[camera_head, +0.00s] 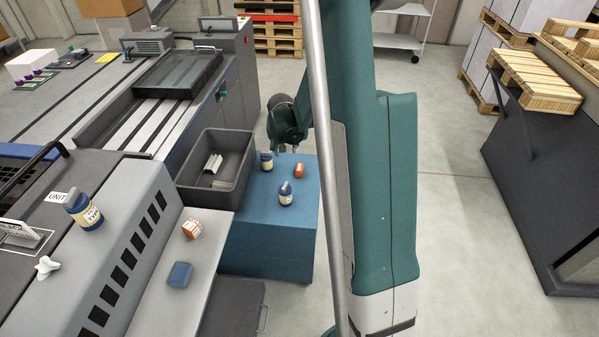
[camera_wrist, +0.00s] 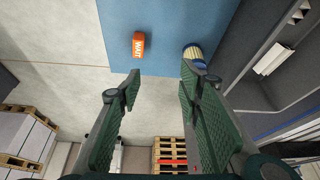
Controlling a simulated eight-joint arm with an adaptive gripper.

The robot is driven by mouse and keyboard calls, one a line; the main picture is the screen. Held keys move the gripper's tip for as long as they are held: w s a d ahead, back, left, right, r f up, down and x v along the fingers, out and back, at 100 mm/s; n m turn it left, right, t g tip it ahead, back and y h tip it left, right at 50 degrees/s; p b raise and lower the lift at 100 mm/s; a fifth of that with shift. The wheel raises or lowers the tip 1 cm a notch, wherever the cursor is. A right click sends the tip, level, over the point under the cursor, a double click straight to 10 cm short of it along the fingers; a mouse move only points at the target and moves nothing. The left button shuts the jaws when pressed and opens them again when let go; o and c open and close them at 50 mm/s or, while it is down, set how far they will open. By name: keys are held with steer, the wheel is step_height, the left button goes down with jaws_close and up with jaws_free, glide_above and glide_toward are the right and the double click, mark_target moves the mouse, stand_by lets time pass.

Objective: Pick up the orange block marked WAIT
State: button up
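The orange block marked WAIT (camera_wrist: 138,46) lies on a blue surface in the wrist view, its white lettering readable. In the head view an orange block (camera_head: 299,171) lies on top of the blue stand (camera_head: 270,240); its marking is too small to read there. My gripper (camera_wrist: 160,82) is open and empty, its two dark green fingers spread wide. In the wrist view the block is apart from the fingers, beyond the left fingertip. In the head view my wrist shows above the stand's far edge, and the fingers are mostly hidden.
A blue bottle (camera_wrist: 193,54) is close to the right fingertip. In the head view two blue bottles (camera_head: 286,193) (camera_head: 266,160) stand near the block. A dark grey bin (camera_head: 222,150) adjoins the stand. Another orange-and-white block (camera_head: 192,229) and a blue block (camera_head: 179,274) lie on the ledge.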

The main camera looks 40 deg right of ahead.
steer(key=m, duration=0.2)
glide_above(300, 166)
steer(key=s+a, duration=0.2)
steer(key=a, duration=0.1)
steer(key=shift+g, duration=0.4)
steer(key=f, duration=1.2)
steer(key=shift+s+d+f+b, duration=0.1)
steer(key=shift+d+f+b, duration=0.05)
steer(key=shift+d+b, duration=0.15)
steer(key=shift+b+x, duration=0.35)
steer(key=shift+x, duration=0.9)
steer(key=shift+f, duration=0.1)
steer(key=shift+b+x, duration=0.85)
steer(key=shift+x, duration=1.7)
steer(key=shift+d, duration=0.2)
steer(key=c, duration=0.9)
